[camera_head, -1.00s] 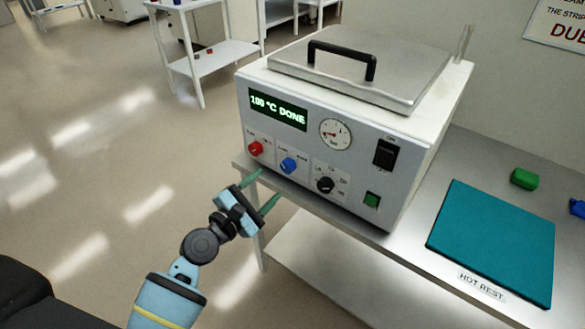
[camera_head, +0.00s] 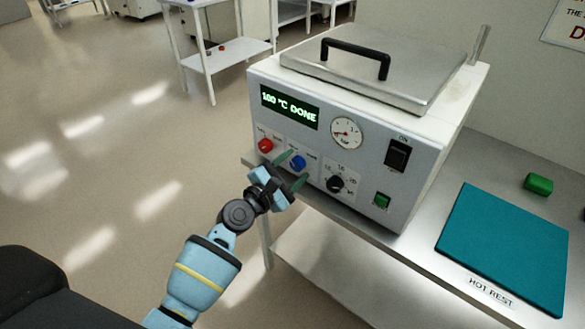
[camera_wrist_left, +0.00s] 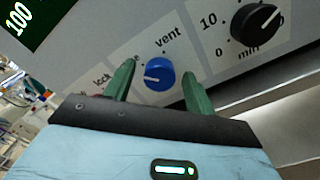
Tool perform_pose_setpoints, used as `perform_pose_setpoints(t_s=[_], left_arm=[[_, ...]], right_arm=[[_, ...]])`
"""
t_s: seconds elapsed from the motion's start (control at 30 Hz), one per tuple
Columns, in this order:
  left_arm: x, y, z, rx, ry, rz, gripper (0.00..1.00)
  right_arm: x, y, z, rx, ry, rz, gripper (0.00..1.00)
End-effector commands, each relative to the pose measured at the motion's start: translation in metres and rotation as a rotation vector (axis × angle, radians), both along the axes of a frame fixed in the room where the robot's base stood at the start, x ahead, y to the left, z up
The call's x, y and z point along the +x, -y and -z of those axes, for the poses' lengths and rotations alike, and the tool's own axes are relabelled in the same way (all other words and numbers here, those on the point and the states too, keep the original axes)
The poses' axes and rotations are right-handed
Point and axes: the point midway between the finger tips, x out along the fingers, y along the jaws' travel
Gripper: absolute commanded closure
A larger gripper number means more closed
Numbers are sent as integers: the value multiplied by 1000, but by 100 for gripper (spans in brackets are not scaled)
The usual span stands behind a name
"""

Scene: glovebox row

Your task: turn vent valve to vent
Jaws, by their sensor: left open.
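The blue vent valve knob (camera_head: 299,162) is on the front panel of the white autoclave-like box, between a red knob (camera_head: 265,145) and a black dial (camera_head: 335,183). In the left wrist view the blue knob (camera_wrist_left: 160,74) sits between the green fingertips, with the word "vent" at its upper right. Its white pointer line points left, away from that word. My left gripper (camera_head: 292,170) is open, with its fingers on either side of the knob. I cannot tell whether they touch it. My right gripper is not in view.
The box's display (camera_head: 289,106) reads "100 °C DONE". A gauge (camera_head: 346,133), a black switch (camera_head: 397,155) and a green button (camera_head: 382,201) share the panel. A teal mat (camera_head: 503,245) and a green block (camera_head: 538,184) lie on the bench to the right.

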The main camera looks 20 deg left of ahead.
Motion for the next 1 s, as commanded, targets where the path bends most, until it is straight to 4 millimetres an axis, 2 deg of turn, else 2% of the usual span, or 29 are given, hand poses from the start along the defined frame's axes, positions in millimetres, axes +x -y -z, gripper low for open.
perform_pose_setpoints(t_s=[0.07,0.4,0.73,1.0], left_arm=[[0,0,0,0,0,0,46],[0,0,0,0,0,0,90],[0,0,1,47,16,1,89],[-1,0,2,215,76,1,89]], right_arm=[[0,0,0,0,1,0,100],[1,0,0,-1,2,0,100],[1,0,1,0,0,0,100],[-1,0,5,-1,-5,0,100]])
